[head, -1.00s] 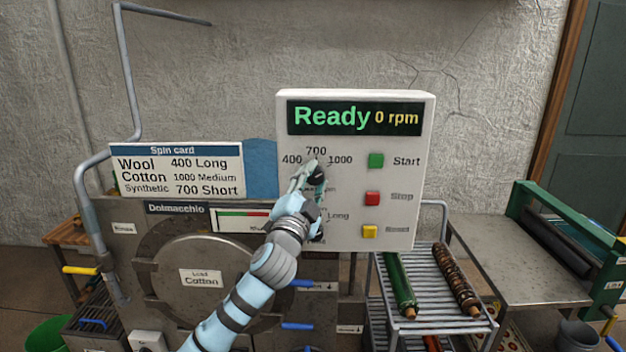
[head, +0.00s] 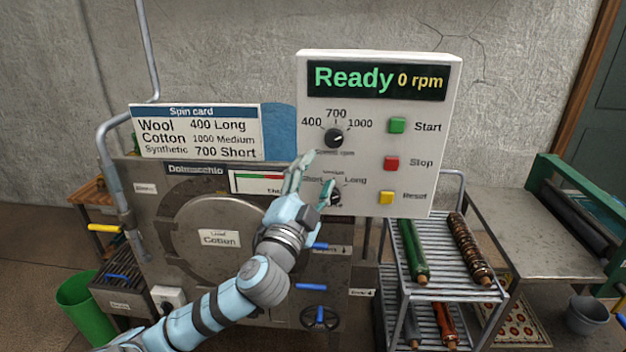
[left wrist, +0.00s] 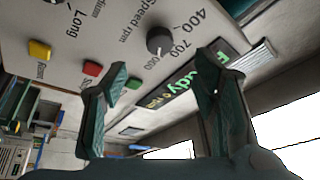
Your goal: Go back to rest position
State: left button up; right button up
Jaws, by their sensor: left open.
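My left gripper (head: 317,178) is open and empty in front of the control panel (head: 442,150), between the speed knob (head: 334,138) and the lower knob (head: 335,198). The speed knob is uncovered; its exact setting is too small to tell. My gripper partly hides the lower knob and its labels. The panel display (head: 378,80) reads "Ready 0 rpm". In the left wrist view the open fingers (left wrist: 160,85) frame the speed knob (left wrist: 160,40), with a gap to the panel. My right gripper is out of view.
The spin card (head: 198,132) stands left of the panel, above the machine's round door (head: 220,265) labelled Cotton. Green start (head: 397,125), red stop (head: 391,163) and yellow reset (head: 387,197) buttons are on the panel. A wire rack (head: 440,285) with rolled rugs stands at right.

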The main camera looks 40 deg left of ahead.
pick_arm(q)
jog(key=shift+v, duration=0.75)
